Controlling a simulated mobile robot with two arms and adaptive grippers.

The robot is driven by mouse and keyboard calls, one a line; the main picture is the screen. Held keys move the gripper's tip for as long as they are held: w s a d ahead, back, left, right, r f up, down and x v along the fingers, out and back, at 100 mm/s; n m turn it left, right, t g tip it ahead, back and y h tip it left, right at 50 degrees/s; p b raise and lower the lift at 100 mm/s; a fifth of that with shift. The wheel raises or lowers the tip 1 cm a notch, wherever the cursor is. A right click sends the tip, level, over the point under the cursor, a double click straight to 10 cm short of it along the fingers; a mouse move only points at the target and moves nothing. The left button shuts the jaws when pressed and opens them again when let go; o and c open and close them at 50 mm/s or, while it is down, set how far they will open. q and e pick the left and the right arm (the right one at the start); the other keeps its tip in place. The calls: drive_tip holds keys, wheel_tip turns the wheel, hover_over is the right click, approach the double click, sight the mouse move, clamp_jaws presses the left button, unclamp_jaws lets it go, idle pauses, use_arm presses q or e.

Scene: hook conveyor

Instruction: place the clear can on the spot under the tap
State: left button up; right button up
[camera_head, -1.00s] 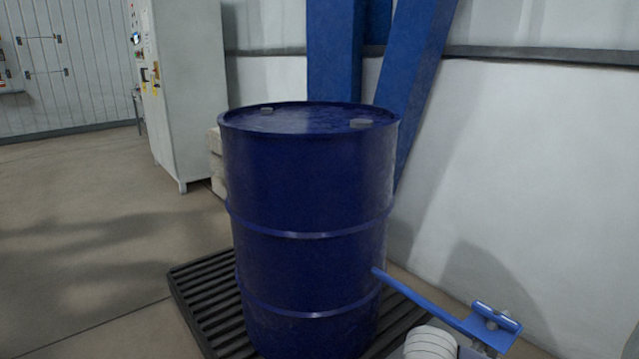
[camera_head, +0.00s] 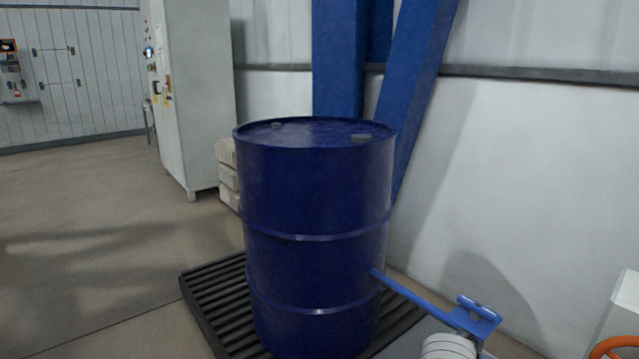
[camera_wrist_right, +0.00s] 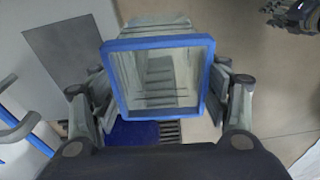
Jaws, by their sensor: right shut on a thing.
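The clear can (camera_wrist_right: 160,78), square with a blue rim, is held between the fingers of my right gripper (camera_wrist_right: 160,92) in the right wrist view. The gripper is shut on it, and the floor shows through its clear walls. The can and my right gripper are not in the head view. A dark jointed part, perhaps my left gripper (camera_wrist_right: 294,14), shows at the top right corner of the wrist view; its jaws cannot be made out. I cannot identify a tap or the spot under it in either view.
A blue drum (camera_head: 315,190) stands on a black slatted pallet (camera_head: 212,300). A blue bar (camera_head: 415,292) with a bracket and a white ribbed part (camera_head: 448,347) are right of it. An orange wheel (camera_head: 612,347) is at lower right. Open floor (camera_head: 90,240) lies left.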

use_arm(q)
drive_tip(key=s+a+g+p, duration=0.1)
drive_tip(key=s+a+p, duration=0.2)
drive_tip(key=s+p, duration=0.9)
drive_tip(key=s, duration=0.4)
drive_tip(key=shift+f+p, duration=0.4)
use_arm(e)
drive_tip(key=s+d+r+m, duration=0.1)
drive_tip(key=d+r+m, duration=0.1)
drive_tip(key=r, duration=0.4)
drive_tip(key=s+d+r+m, duration=0.1)
drive_tip(key=s+r+m, duration=0.1)
drive_tip(key=r, duration=0.5)
drive_tip(key=s+d+r+m+h, duration=0.1)
drive_tip(key=d+r+m, duration=0.1)
drive_tip(key=r, duration=0.5)
drive_tip(key=shift+s+d+r+m, duration=0.15)
drive_tip(key=shift+s+d+m, duration=0.15)
drive_tip(key=shift+s, duration=0.1)
use_arm(q)
drive_tip(key=shift+s, duration=0.1)
